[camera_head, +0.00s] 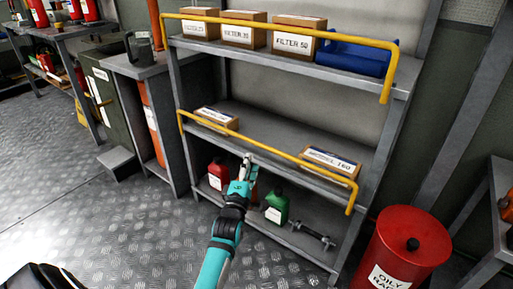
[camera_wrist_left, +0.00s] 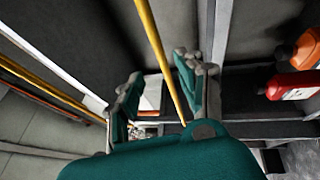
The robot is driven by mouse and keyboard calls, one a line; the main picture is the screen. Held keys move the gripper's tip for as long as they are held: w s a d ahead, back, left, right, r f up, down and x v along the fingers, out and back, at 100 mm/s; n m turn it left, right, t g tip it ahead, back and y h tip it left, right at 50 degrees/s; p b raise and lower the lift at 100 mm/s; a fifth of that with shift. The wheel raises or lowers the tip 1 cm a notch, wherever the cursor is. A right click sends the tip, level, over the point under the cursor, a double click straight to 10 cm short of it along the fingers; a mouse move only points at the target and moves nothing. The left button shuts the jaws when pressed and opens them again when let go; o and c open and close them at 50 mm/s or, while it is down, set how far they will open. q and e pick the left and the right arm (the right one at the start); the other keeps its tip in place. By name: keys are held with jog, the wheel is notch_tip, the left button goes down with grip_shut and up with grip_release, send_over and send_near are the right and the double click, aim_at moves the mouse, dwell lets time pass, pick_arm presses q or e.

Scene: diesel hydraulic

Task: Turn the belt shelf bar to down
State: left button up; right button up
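The metal shelf rack (camera_head: 385,135) has two yellow bars. The upper bar (camera_head: 275,26) runs across the front of the top shelf, and the lower bar (camera_head: 275,153) across the front of the middle shelf, both raised above the shelf edges. My left gripper (camera_head: 247,160) is at the lower bar, near its middle. In the left wrist view its fingers (camera_wrist_left: 158,85) are apart, and a yellow bar (camera_wrist_left: 160,50) passes across the gap between them. I cannot tell whether they touch it. My right gripper is not in view.
Boxes (camera_head: 292,42) and a blue item (camera_head: 355,55) fill the top shelf. Two boxes (camera_head: 330,163) lie on the middle shelf. A red bottle (camera_head: 218,174) and a green bottle (camera_head: 276,208) stand below. A red drum (camera_head: 408,245) stands at right. Floor (camera_head: 110,220) at left is free.

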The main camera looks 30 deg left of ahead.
aim_at(257, 143)
pick_arm(q)
jog(key=shift+b+x, duration=1.4)
jog(key=shift+x, duration=3.4)
jog(key=shift+c, duration=0.3)
grip_shut()
